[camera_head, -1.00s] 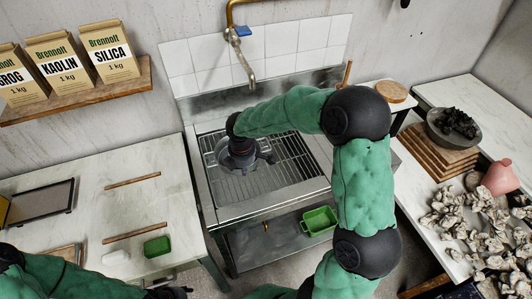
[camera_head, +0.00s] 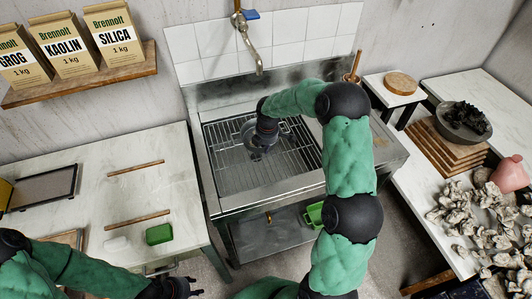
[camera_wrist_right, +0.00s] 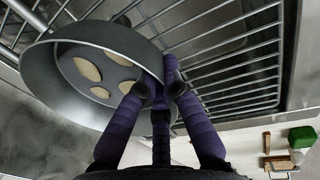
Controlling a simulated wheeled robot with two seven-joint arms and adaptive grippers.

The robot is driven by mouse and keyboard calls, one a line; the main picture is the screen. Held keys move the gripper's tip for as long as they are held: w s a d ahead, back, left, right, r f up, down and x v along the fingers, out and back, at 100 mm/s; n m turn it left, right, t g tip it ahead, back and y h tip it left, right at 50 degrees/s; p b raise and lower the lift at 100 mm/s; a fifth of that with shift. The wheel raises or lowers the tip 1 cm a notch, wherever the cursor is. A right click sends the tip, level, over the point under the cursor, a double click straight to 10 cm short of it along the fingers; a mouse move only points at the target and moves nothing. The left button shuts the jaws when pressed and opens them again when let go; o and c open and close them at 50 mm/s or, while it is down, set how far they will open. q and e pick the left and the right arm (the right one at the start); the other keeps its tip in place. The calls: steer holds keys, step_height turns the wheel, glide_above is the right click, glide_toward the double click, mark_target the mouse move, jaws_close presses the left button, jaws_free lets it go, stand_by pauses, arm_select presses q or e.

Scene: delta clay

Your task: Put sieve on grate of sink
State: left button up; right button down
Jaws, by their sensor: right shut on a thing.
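The sieve is a grey round bowl with several pale ovals in its bottom; it shows in the right wrist view (camera_wrist_right: 50,80). In the head view my right gripper (camera_head: 260,152) hides most of it. My right gripper's purple fingers (camera_wrist_right: 160,90) are shut on the sieve's rim. The sieve is over the wire grate (camera_head: 235,175) of the sink (camera_head: 215,208); I cannot tell whether it touches the bars. The grate also shows in the right wrist view (camera_wrist_right: 235,60). My left gripper (camera_head: 188,289) is at the bottom edge of the head view, away from the sink; its opening is unclear.
A faucet (camera_head: 250,45) hangs behind the sink. A table at right holds clay lumps (camera_head: 480,225) and a dark bowl (camera_head: 463,122). A green container (camera_head: 314,216) is below the sink.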

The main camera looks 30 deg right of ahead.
steer(key=shift+w+d+f+b, duration=0.15)
steer(key=shift+f+b, duration=0.35)
steer(key=shift+f, duration=1.15)
steer(key=shift+f, duration=0.1)
steer(key=c, duration=1.4)
jaws_free()
steer(key=shift+f, duration=0.1)
step_height(320, 180, up, 12)
steer(key=s+p, duration=0.1)
steer(key=p, duration=0.2)
steer(key=shift+s+a, duration=0.25)
steer(key=shift+s, duration=0.15)
